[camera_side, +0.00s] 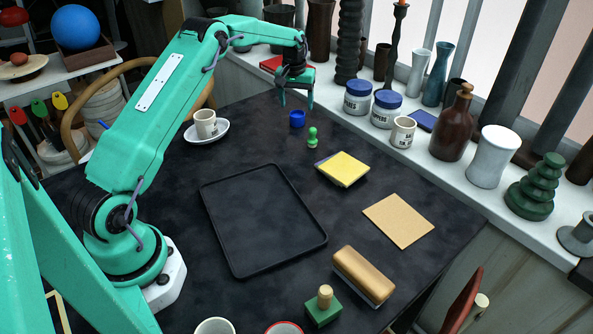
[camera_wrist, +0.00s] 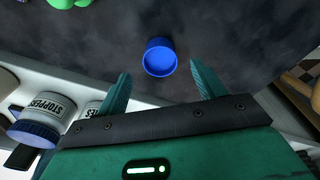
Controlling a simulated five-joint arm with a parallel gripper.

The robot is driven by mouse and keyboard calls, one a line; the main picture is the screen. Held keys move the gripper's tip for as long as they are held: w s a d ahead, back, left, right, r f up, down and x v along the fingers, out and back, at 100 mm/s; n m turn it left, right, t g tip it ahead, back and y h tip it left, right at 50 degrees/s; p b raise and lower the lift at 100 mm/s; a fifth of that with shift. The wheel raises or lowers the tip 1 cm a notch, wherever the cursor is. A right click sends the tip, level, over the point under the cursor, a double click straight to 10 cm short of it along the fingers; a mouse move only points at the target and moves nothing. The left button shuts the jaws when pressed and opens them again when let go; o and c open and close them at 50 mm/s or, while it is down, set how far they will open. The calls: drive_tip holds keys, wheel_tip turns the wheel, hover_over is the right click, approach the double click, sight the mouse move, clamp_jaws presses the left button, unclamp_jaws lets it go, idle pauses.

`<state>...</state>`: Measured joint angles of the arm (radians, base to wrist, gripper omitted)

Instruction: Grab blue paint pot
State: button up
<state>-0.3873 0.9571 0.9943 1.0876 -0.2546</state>
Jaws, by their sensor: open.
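The small blue paint pot (camera_side: 297,119) stands on the dark table near its far edge in the side view. In the wrist view the blue paint pot (camera_wrist: 160,57) lies ahead of the fingertips, roughly centred between them. My gripper (camera_side: 296,104) is open and hangs above the table, close to the pot in the side view. In the wrist view my gripper (camera_wrist: 163,82) has its two green fingers spread wide with nothing between them. The exact gap between fingertips and pot is hard to tell.
A green peg-like piece (camera_side: 312,138) stands just right of the pot. A yellow pad (camera_side: 343,169), a black tray (camera_side: 208,214) and a cup on a saucer (camera_side: 220,135) are on the table. Lidded jars (camera_side: 358,97) line the white sill behind.

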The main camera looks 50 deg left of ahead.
sight(297, 114)
drive_tip(key=shift+w+a+f, duration=0.1)
drive_tip(key=shift+w+f, duration=0.1)
drive_tip(key=shift+f, duration=1.25)
drive_tip(key=shift+w+a+f, duration=0.1)
drive_tip(key=shift+w+f, duration=0.05)
drive_tip(key=shift+f, duration=1.3)
drive_tip(key=c, duration=1.1)
